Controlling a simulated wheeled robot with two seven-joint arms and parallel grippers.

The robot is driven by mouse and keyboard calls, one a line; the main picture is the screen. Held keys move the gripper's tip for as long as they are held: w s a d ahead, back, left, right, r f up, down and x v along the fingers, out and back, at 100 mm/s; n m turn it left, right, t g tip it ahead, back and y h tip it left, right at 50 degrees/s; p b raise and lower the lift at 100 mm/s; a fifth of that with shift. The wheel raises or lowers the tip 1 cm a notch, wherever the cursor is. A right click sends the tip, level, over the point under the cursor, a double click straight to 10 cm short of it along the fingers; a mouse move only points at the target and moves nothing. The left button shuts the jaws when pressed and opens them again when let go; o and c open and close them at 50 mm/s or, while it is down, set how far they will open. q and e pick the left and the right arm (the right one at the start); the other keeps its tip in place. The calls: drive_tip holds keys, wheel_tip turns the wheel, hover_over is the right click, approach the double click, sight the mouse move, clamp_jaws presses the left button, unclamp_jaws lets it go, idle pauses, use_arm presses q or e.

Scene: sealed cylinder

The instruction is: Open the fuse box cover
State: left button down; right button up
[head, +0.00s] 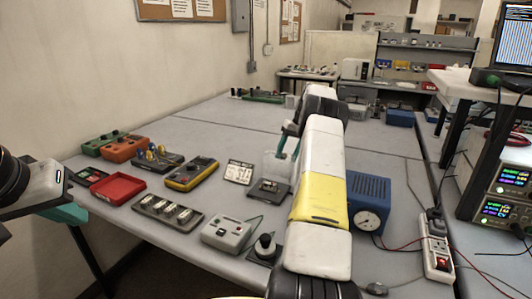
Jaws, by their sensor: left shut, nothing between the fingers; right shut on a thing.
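The fuse box (278,188) is a small dark base with fittings on top, in the middle of the table, beside a white printed card. A faint clear cover (273,166) shows above its back part; its edges are hard to make out, and I cannot tell how far it is raised. My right gripper (283,156) reaches down there with teal fingers, shut on the cover. My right arm hides the area just right of the box. My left gripper (70,214) is at the left edge, away from the box, shut and empty.
A grey box with buttons (229,232) and a black knob unit (264,249) stand in front. A yellow multimeter (191,174), a red tray (118,189) and a battery holder (168,212) lie left. A blue gauge box (370,203) and a power strip (436,258) stand right.

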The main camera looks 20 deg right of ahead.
drive_tip(key=shift+r, duration=0.15)
drive_tip(key=s+a+r, duration=0.2)
drive_tip(key=s+a, duration=0.2)
drive_tip(key=s, duration=0.2)
drive_tip(key=s+a+r, duration=0.2)
drive_tip(key=s+a, duration=0.2)
drive_tip(key=s, duration=0.3)
drive_tip(key=shift+s+a+r, duration=0.25)
drive_tip(key=shift+a+r, duration=0.15)
idle(0.4)
drive_tip(key=shift+a, duration=0.1)
idle(0.3)
